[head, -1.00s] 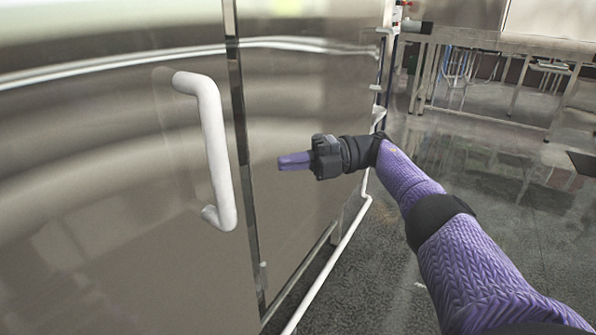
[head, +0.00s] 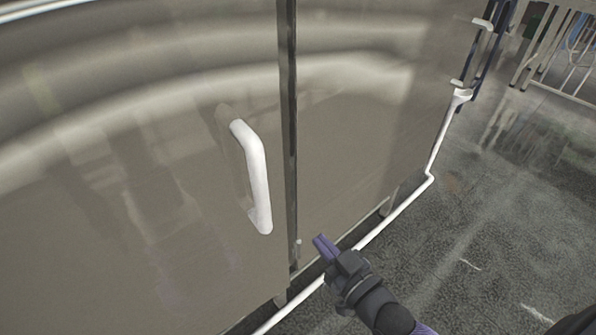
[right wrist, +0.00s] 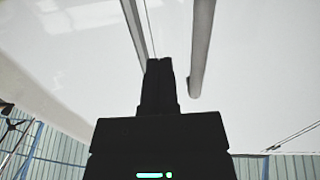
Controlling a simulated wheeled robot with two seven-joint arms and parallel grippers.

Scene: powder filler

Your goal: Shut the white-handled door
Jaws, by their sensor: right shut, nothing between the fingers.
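The white-handled door (head: 130,180) is a shiny steel panel filling the left of the head view. Its white bar handle (head: 256,180) stands upright near the door's right edge. A dark vertical strip (head: 289,120) runs between the door and the steel panel (head: 350,110) to its right. I cannot tell whether the door is fully flush. My right gripper (head: 323,246) is shut and empty, below and right of the handle, apart from it in the picture. In the right wrist view its shut fingers (right wrist: 160,68) point toward a pale surface with a seam and a bar. My left gripper is not in view.
A white pipe (head: 395,215) runs along the base of the steel panels, near my right gripper. Open grey floor (head: 500,220) lies to the right. A metal rack (head: 560,50) stands at the far upper right.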

